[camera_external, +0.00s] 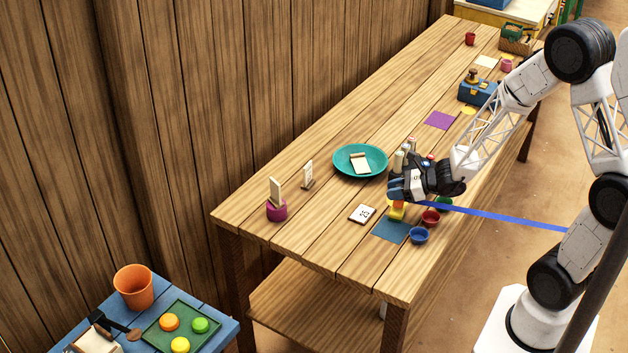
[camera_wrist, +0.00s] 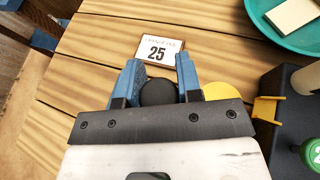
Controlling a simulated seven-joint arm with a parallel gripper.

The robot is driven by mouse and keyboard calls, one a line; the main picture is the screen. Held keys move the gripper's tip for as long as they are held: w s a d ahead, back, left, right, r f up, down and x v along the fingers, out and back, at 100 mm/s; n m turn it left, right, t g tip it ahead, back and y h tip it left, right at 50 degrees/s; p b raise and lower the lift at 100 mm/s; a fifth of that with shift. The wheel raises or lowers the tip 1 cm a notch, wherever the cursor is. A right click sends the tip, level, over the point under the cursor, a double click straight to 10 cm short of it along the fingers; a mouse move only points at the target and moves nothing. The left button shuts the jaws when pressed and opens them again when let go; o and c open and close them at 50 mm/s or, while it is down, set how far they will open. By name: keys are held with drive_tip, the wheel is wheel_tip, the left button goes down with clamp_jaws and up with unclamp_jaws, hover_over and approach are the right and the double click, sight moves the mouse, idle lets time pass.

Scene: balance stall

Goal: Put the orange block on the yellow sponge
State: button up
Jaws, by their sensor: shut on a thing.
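My gripper (camera_external: 396,199) is low over the near end of the long table, its fingers pointing down. The orange block (camera_external: 399,204) shows as a small patch right under it, at the fingers. The yellow sponge (camera_external: 397,213) is directly below the orange patch; I cannot tell whether the two touch. In the wrist view my blue fingers (camera_wrist: 159,67) stand apart around a dark rounded shape (camera_wrist: 157,92), and the orange block is hidden. A yellow rounded thing (camera_wrist: 221,91) shows beside the right finger, partly covered by my gripper's plate.
A card marked 25 (camera_external: 362,214) lies left of my gripper. A teal plate (camera_external: 345,170) is behind it. A blue mat (camera_external: 390,230), a red bowl (camera_external: 431,217) and a blue bowl (camera_external: 419,235) are close in front. A dark stand (camera_wrist: 275,90) is close on the right in the wrist view.

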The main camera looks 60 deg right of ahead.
drive_tip(key=shift+f, duration=0.6)
drive_tip(key=shift+f, duration=0.15)
drive_tip(key=o, duration=0.9)
drive_tip(key=shift+o, duration=0.2)
drive_tip(key=shift+s+d+r, duration=0.25)
drive_tip(key=shift+s+r, duration=0.15)
drive_tip(key=shift+s, duration=0.1)
drive_tip(key=v, duration=1)
drive_tip(key=shift+s, duration=0.35)
drive_tip(key=shift+d+r, duration=0.1)
